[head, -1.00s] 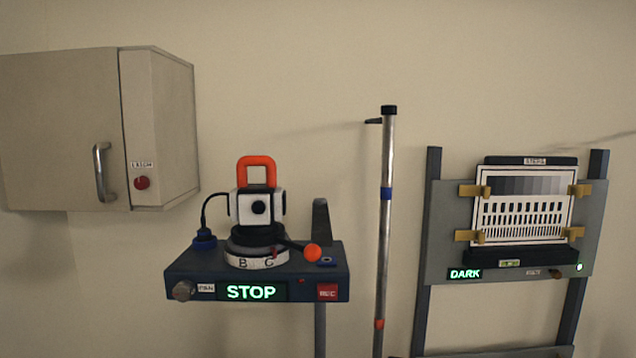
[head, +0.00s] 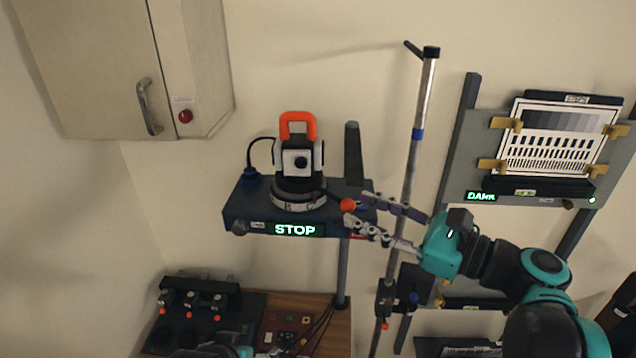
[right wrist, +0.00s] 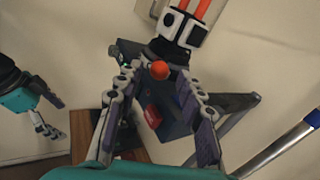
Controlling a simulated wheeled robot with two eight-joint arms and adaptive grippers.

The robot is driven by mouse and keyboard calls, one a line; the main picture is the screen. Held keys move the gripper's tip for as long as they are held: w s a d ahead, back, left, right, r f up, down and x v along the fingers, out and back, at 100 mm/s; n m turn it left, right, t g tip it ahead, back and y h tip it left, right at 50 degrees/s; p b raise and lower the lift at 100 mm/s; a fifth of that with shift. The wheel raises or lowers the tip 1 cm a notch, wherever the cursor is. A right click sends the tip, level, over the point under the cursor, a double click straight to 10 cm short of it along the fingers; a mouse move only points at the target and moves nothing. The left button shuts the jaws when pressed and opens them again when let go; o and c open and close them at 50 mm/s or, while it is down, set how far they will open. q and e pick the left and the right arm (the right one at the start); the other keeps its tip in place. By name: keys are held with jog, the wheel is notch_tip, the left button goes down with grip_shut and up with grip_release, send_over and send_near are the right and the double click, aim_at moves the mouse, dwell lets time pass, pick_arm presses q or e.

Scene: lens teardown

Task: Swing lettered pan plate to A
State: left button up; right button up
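The pan plate is a white lettered ring (head: 299,204) under the white and black camera head with an orange handle (head: 297,125). Its front shows a B and, to the right, a letter too small to read surely. In the right wrist view the knob (right wrist: 159,70) sits between the spread fingertips, without clear contact. My left gripper (right wrist: 55,118) is low at the left, fingers apart, empty.
The camera stands on a dark shelf (head: 237,212) with a green STOP display (head: 295,230). A metal pole (head: 421,105) rises just right of it, close to my right gripper. A chart board (head: 455,160) stands farther right. A wall cabinet (head: 90,70) hangs left.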

aim_at(353, 206)
jog(key=x, duration=0.3)
jog(key=shift+a, duration=0.2)
jog(key=shift+w+a+r+p, duration=0.15)
jog(key=shift+a+r+p, duration=0.1)
jog(key=shift+p, duration=0.25)
jog(key=shift+w+a, duration=0.25)
jog(key=shift+a, duration=0.05)
jog(key=x, duration=0.4)
jog(key=shift+f, duration=0.25)
jog(key=shift+s+d, duration=0.3)
jog(key=shift+d, duration=0.2)
pick_arm(q)
jog(key=shift+d+r, duration=0.1)
jog(key=shift+r, duration=0.75)
pick_arm(e)
grip_shut()
